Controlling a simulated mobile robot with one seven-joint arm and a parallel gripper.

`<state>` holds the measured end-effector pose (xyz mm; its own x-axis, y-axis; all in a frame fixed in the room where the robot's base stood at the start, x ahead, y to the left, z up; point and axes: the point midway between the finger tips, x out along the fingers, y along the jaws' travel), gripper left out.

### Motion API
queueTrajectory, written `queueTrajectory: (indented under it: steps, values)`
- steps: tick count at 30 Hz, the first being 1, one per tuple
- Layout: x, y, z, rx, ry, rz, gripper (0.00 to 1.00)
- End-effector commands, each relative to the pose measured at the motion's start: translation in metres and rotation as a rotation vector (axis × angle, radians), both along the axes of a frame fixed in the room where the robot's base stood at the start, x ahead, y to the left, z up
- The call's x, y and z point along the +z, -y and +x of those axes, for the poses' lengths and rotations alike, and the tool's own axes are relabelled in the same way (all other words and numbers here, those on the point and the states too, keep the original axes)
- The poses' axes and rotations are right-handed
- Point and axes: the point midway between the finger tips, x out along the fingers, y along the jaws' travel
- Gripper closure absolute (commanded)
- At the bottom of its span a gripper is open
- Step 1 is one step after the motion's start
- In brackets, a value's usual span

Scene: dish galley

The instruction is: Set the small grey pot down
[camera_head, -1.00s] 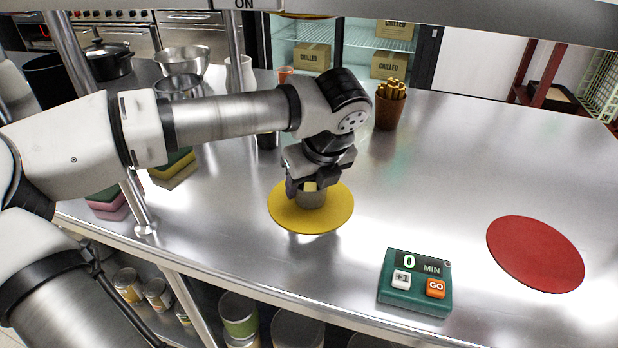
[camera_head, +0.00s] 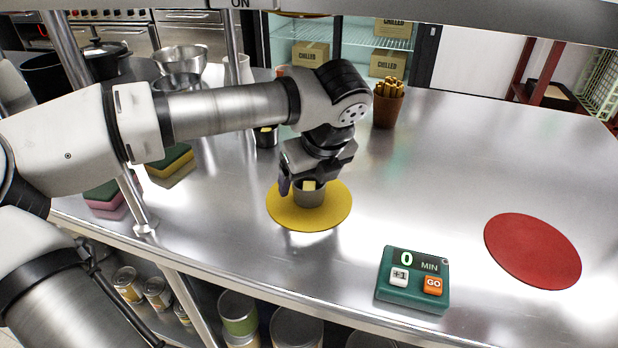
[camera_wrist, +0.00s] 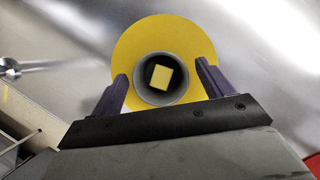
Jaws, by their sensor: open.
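The small grey pot (camera_head: 309,197) stands upright on the round yellow mat (camera_head: 335,214). In the wrist view the pot (camera_wrist: 141,89) holds a yellow block (camera_wrist: 160,77) and sits over the lower middle of the yellow mat (camera_wrist: 134,42). My gripper (camera_head: 303,183) is just above and around the pot, partly hiding its top. In the wrist view my gripper (camera_wrist: 163,84) is open, with one finger on each side of the pot and a gap showing on both sides.
A green timer (camera_head: 412,297) showing 0 MIN stands near the front edge. A red mat (camera_head: 533,251) lies at the right. A brown cup of sticks (camera_head: 387,108) stands behind my gripper. Sponges (camera_head: 170,160) and a shelf post are at the left. The counter's right middle is clear.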

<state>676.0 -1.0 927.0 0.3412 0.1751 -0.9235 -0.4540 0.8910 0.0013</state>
Motion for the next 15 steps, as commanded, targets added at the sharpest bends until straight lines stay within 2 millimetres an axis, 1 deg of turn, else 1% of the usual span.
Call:
queueTrajectory:
  steps: [3,9,12,15]
  values:
    - [0.02,0.004,-0.007,0.0,0.004,0.002,0.21]
    - [0.049,0.009,-0.018,0.001,0.003,0.001,0.21]
    - [0.057,0.011,-0.021,0.001,0.002,0.001,0.21]
    - [0.061,0.012,-0.023,0.0,0.001,0.0,0.21]
